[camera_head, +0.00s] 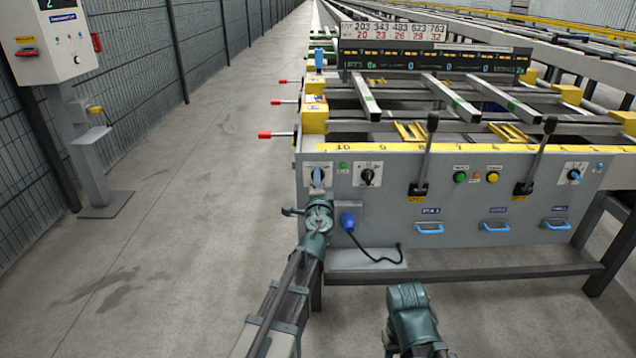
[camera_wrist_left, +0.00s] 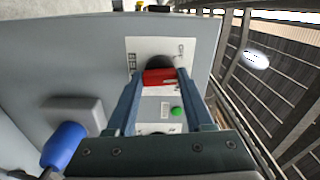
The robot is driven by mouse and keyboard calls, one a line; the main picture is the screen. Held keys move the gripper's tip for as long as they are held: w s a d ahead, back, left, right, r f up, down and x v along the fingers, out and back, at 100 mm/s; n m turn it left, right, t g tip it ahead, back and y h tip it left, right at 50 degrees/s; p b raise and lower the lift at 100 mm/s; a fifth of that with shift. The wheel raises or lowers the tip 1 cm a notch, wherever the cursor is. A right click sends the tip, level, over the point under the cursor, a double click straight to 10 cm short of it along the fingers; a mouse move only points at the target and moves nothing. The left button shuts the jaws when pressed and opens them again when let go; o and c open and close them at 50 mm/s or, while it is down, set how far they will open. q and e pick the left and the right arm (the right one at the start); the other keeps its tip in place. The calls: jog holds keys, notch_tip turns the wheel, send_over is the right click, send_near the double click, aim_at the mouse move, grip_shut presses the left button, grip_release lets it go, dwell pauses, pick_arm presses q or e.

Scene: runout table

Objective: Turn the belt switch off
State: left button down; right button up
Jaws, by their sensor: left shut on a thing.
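The grey control panel (camera_head: 470,205) of the runout table faces me. At its left end a white switch plate (camera_head: 307,168) carries a rotary switch; its red handle (camera_wrist_left: 160,77) shows in the left wrist view, in front of a dark round base. My left gripper (camera_head: 317,182) reaches up to this plate. In the left wrist view its two blue fingers (camera_wrist_left: 158,85) are shut on the red handle, one on each side. The switch's exact setting is partly hidden by the fingers. Part of my right arm shows low in the head view, without visible fingers.
Right of the gripper are a green lamp (camera_head: 343,165), a black knob (camera_head: 367,176) and a blue plug (camera_head: 348,220) with its cable. Two black levers (camera_head: 427,155) (camera_head: 536,155) stand up from the panel. Red-tipped rods (camera_head: 265,134) stick out left.

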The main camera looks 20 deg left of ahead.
pick_arm(q)
jog(key=shift+n, duration=3.8)
jog(key=shift+s, duration=0.1)
jog(key=shift+c, duration=1.4)
grip_release()
